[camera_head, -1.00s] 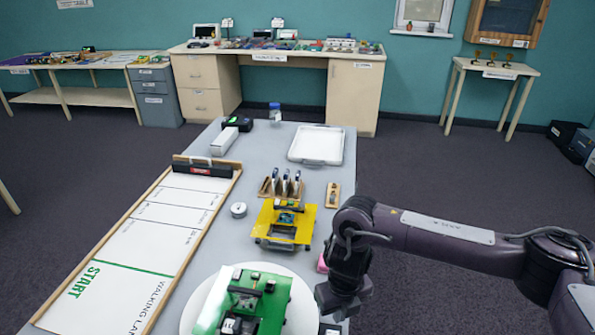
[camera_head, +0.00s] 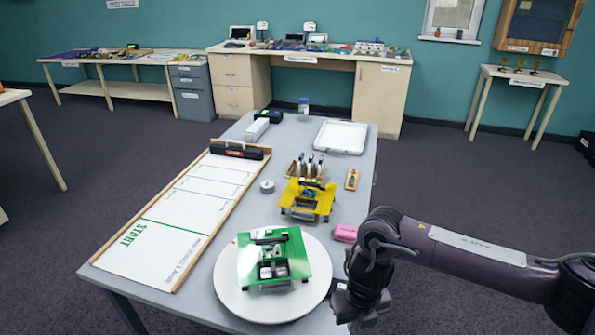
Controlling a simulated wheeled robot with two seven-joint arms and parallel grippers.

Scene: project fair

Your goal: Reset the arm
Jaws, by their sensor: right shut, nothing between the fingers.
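My right arm (camera_head: 470,252) comes in from the right edge. Its gripper (camera_head: 352,318) is at the table's near right edge, to the right of the white round plate, and looks shut and empty. A green walking robot model (camera_head: 290,250) stands on the white round plate (camera_head: 240,300). A yellow model (camera_head: 318,195) stands behind it on the grey table (camera_head: 215,275). My left gripper is not in view.
A pink block (camera_head: 346,233) lies near the right table edge, close to my arm. A white walking lane board (camera_head: 165,235) covers the left side. Farther back are a tool rack (camera_head: 305,170) and a white tray (camera_head: 340,137). Open floor lies to the right.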

